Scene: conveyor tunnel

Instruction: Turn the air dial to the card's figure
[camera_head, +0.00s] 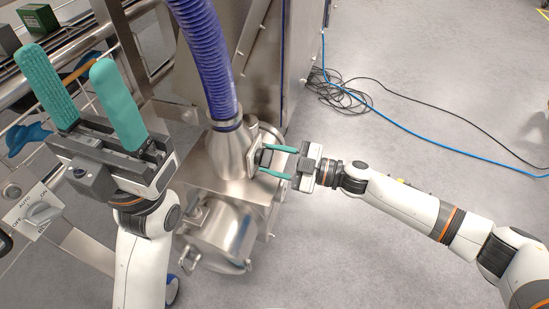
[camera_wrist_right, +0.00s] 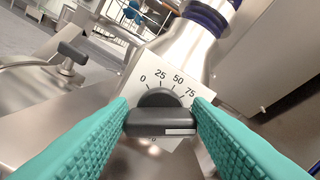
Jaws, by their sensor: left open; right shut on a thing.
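My right gripper (camera_wrist_right: 160,120) is shut on the bar handle, one teal finger at each end. A white mark shows on the bar's right part; I cannot tell which figure it indicates. My left gripper (camera_head: 70,62) is open and empty, away from the dial. I cannot make out a card.
A purple ribbed hose (camera_head: 206,55) rises from the machine (camera_head: 205,165). An OFF/AUTO/ON switch (camera_head: 40,211) is at the left, below a rail frame. Black and blue cables (camera_head: 340,95) lie on the floor. The floor at right is otherwise mostly free.

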